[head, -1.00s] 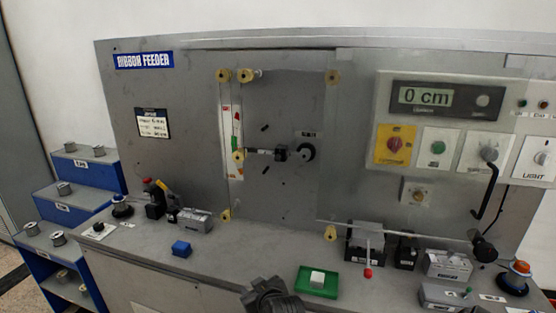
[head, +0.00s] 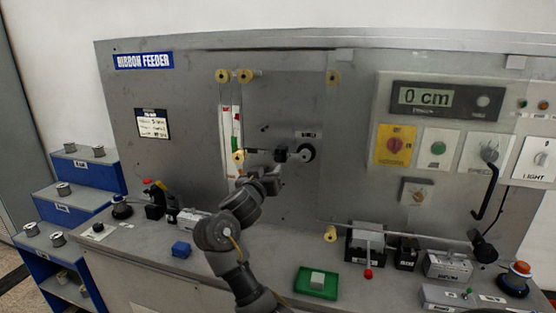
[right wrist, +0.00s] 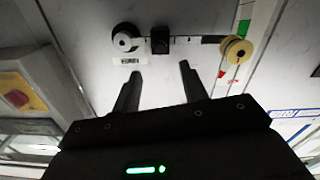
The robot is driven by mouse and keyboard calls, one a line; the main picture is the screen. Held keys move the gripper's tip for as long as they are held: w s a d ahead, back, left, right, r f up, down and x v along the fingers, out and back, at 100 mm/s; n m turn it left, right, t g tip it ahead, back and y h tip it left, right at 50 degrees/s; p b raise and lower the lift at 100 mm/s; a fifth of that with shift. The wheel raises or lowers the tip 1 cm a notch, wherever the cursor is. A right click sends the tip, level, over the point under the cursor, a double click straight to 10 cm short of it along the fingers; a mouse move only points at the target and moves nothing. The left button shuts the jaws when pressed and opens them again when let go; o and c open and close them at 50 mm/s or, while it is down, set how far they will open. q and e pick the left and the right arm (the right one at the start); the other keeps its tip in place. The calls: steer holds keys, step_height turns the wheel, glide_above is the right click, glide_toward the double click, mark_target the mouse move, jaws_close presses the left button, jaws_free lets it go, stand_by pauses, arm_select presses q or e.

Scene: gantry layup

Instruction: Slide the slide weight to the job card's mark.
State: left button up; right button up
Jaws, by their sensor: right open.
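The slide weight (head: 281,155) is a small black block on the thin horizontal arm on the panel, between the round black pivot (head: 307,152) and the yellow roller (head: 239,156). In the right wrist view the slide weight (right wrist: 159,40) sits on the pale marked arm, nearer the pivot than the roller. My right gripper (head: 270,176) is just below the arm in the head view. In the right wrist view my right gripper (right wrist: 160,72) is open and empty, its fingers pointing toward the weight but apart from it. The job card (head: 152,123) hangs at left, its writing too small to read.
A red, white and green strip (head: 231,130) runs upright by the roller. On the bench stand a blue block (head: 181,249), a green tray (head: 309,287) and a red-knobbed lever (head: 367,273). Spools sit on blue steps at left.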

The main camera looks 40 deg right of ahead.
mark_target(277, 159)
steer(key=p+x, duration=0.2)
steer(key=x, duration=0.8)
steer(key=shift+w+d+f, duration=0.15)
steer(key=shift+w+d, duration=0.1)
steer(key=shift+d, duration=0.05)
steer(key=c, duration=0.9)
jaws_close()
